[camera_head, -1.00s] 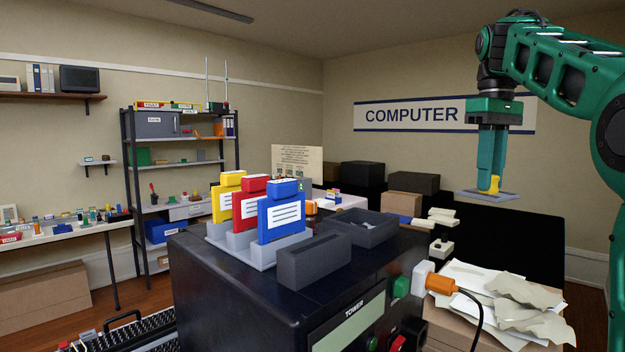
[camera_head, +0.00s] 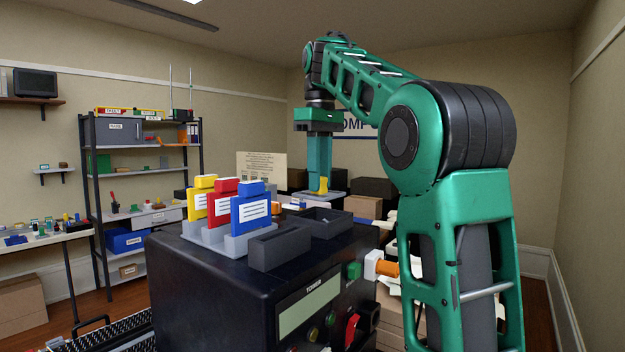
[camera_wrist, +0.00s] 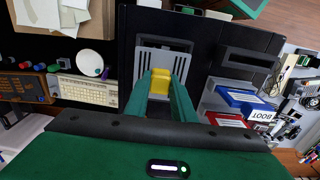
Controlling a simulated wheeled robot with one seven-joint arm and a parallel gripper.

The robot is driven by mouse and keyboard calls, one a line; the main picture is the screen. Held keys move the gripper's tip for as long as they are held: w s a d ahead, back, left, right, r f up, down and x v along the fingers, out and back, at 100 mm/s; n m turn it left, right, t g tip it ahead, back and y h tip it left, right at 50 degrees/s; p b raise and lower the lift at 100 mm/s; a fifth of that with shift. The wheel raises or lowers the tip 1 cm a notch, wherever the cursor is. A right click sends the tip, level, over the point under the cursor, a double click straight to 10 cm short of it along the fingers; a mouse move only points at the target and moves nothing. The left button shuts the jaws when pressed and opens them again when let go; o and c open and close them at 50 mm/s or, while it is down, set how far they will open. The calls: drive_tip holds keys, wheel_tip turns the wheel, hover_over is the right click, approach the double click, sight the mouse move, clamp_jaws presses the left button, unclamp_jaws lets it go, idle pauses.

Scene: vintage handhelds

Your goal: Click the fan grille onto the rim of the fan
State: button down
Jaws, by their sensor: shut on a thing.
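My gripper (camera_head: 320,186) is shut on a yellow grip (camera_head: 323,184) that stands on a flat grey plate, which appears to be the fan grille (camera_head: 336,199). The plate hangs level below the fingers, behind the dark open tray on the black tower in the head view. In the wrist view the yellow grip (camera_wrist: 160,82) sits between the two green fingers. The light grey grille (camera_wrist: 142,66) lies beyond it and partly covers a dark tray-like shape. I cannot make out the fan or its rim; whether the plate touches anything below is unclear.
The black tower (camera_head: 215,285) carries a dark open tray (camera_head: 345,224), a grey block (camera_head: 280,248) and a rack with yellow, red (camera_head: 224,203) and blue cartridges (camera_head: 251,208). A shelf unit (camera_head: 88,200) stands behind left. Cardboard boxes (camera_head: 362,206) are behind the tower.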

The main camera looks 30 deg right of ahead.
sight(321, 196)
idle(0.3)
drive_tip(key=shift+s, duration=0.1)
drive_tip(key=shift+s+f, duration=0.15)
drive_tip(key=shift+f, duration=1.35)
drive_tip(key=shift+s+f, duration=0.1)
drive_tip(key=shift+f, duration=0.75)
idle(0.8)
drive_tip(key=c, duration=1.4)
unclamp_jaws()
drive_tip(key=shift+c, duration=0.2)
drive_tip(key=shift+r, duration=3.75)
